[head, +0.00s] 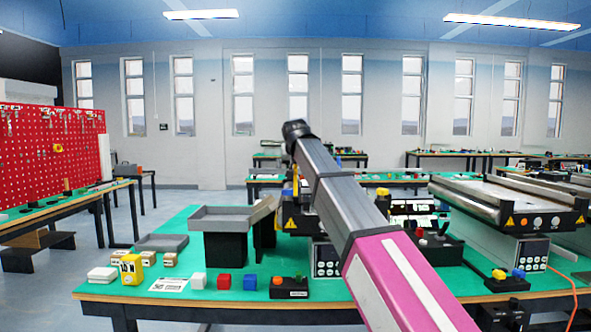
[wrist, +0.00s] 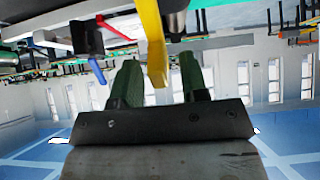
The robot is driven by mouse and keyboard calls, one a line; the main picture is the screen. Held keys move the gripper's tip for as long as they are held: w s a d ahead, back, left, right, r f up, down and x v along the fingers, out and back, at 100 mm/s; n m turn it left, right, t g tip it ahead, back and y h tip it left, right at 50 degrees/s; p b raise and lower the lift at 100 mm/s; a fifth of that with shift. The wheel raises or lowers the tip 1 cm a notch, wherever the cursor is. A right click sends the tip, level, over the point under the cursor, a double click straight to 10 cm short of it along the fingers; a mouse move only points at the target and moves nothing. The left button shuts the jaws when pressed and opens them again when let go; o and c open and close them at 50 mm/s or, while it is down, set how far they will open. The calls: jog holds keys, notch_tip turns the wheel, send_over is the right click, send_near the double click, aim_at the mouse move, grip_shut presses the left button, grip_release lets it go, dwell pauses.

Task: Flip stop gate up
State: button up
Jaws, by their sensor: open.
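A yellow bar (wrist: 150,35), which looks like the stop gate, hangs into the wrist view from the top. Its lower end lies between the two green fingers of my gripper (wrist: 160,68). The fingers are apart, with a gap beside the bar, and I cannot tell whether either touches it. In the head view my arm crosses the middle of the picture and hides much of the conveyor behind it. My gripper does not show there, and I cannot make out the gate clearly.
A grey tray (head: 226,219) stands on a dark block on the green table, left of my arm. A yellow block (head: 131,270) and several small cubes lie near the front edge. A larger conveyor (head: 505,200) stands at the right.

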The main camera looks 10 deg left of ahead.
jog(key=shift+w+a+f, duration=0.1)
jog(key=shift+w+f, duration=0.4)
grip_shut()
jog(key=shift+s+d+r+t, duration=0.15)
jog(key=shift+s+r+t, duration=0.1)
jog(key=shift+s+t, duration=0.15)
jog(key=shift+s+d+r+t, duration=0.1)
jog(key=shift+s+r+t, duration=0.15)
jog(key=shift+s, duration=0.25)
jog(key=shift+s+d+r+t, duration=0.1)
jog(key=shift+s+r+t, duration=0.35)
jog(key=shift+t, duration=0.3)
grip_release()
jog(key=shift+y, duration=0.4)
